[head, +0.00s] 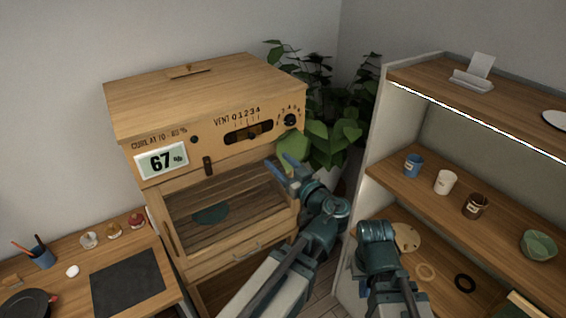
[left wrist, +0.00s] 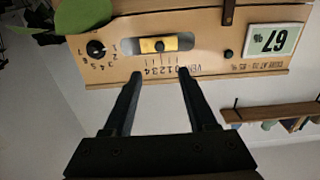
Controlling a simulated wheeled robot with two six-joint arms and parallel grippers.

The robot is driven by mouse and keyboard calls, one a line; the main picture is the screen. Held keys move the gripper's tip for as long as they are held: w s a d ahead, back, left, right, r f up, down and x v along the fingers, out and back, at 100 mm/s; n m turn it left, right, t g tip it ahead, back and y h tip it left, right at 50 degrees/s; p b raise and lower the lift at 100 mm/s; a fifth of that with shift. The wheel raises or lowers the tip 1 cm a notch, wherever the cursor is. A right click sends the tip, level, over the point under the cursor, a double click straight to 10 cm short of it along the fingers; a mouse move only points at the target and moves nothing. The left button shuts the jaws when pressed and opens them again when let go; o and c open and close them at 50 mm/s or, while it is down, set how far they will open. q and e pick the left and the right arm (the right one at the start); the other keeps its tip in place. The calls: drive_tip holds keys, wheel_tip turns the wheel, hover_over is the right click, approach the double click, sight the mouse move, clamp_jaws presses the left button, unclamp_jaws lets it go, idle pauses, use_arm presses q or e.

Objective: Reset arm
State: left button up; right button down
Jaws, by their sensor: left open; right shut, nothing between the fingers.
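My left gripper (head: 281,163) is in front of the wooden cabinet's (head: 180,105) front panel, near its right side. Its two fingers are spread and empty in the left wrist view (left wrist: 160,75), where the panel appears upside down. The fingertips lie near the vent scale in that picture; I cannot tell whether they touch the panel. The vent slider (head: 252,135) sits partway along its slot and also shows in the left wrist view (left wrist: 160,45). My right arm is at the lower right of the head view, in front of the shelves; its fingers do not show.
A dial (head: 290,120) and a display reading 67 (head: 162,160) are on the cabinet. A leafy plant (head: 335,130) stands behind my left gripper. Shelves (head: 430,182) with cups and a green bowl (head: 538,245) stand right. A side table with a dark mat (head: 127,283) is left.

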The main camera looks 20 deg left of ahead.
use_arm(q)
drive_tip(key=s+d+f+m+g+h+b, duration=0.2)
drive_tip(key=s+f+b, duration=0.1)
drive_tip(key=f, duration=0.6)
drive_tip(key=s+d+f+m+g+h+b, duration=0.1)
drive_tip(key=s+f+m+g+h+b, duration=0.2)
drive_tip(key=f, duration=0.6)
drive_tip(key=s+d+f+m+g+h+b, duration=0.2)
drive_tip(key=f+b, duration=0.2)
drive_tip(key=f, duration=0.5)
drive_tip(key=s+d+f+m+g+h+b, duration=0.4)
drive_tip(key=s+d+f+m+h+b, duration=0.2)
drive_tip(key=d+f, duration=0.4)
drive_tip(key=s+d+m, duration=0.1)
drive_tip(key=s, duration=0.1)
drive_tip(key=shift+s+d+f, duration=0.3)
drive_tip(key=shift+d+f, duration=0.05)
drive_tip(key=shift+f, duration=0.05)
